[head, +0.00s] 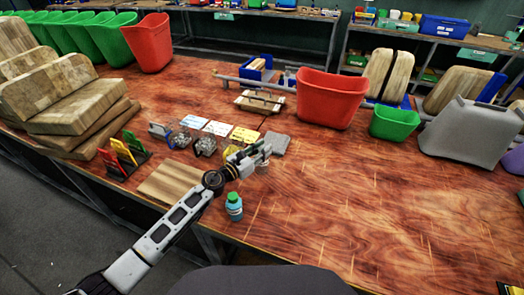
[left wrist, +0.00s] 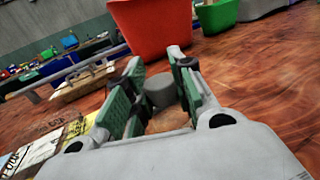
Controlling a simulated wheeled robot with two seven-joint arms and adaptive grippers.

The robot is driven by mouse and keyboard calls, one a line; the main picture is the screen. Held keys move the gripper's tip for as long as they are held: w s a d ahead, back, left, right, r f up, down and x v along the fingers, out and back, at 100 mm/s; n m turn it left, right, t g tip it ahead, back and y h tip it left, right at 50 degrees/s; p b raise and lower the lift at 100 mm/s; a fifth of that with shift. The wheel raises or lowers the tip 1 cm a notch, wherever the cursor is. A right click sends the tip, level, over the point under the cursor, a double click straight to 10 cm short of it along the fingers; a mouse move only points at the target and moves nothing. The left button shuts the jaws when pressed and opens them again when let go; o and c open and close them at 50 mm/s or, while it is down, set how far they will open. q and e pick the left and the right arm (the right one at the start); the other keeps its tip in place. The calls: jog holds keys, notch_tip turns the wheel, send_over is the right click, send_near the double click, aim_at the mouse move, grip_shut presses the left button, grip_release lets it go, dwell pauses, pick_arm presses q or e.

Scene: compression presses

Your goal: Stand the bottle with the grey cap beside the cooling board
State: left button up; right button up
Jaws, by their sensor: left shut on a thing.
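My left gripper (head: 262,153) is above the table, and its green-padded fingers (left wrist: 158,95) are shut on the bottle with the grey cap. The grey cap (left wrist: 160,92) shows between the fingers in the left wrist view. In the head view only a small pale part of the bottle (head: 263,167) shows under the fingers; most of it is hidden, and I cannot tell whether it touches the table. A flat wooden board (head: 168,182), which looks like the cooling board, lies to the left near the front edge. My right gripper is not in view.
A teal bottle with a green cap (head: 234,207) stands right of the board at the front edge. Clear blocks and cards (head: 217,128) lie behind the board. A red bin (head: 330,100) stands behind. The table's right front is clear.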

pick_arm(q)
jog(key=shift+f, duration=0.15)
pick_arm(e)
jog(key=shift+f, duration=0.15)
pick_arm(q)
jog(key=o, duration=1)
jog(key=shift+r, duration=0.2)
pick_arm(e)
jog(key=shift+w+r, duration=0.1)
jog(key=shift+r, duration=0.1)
pick_arm(q)
jog(key=shift+s+a+f, duration=0.1)
jog(key=shift+s+a, duration=0.05)
jog(key=b+v, duration=0.2)
jog(key=v, duration=0.9)
jog(key=shift+s+a, duration=0.15)
jog(key=shift+s, duration=0.05)
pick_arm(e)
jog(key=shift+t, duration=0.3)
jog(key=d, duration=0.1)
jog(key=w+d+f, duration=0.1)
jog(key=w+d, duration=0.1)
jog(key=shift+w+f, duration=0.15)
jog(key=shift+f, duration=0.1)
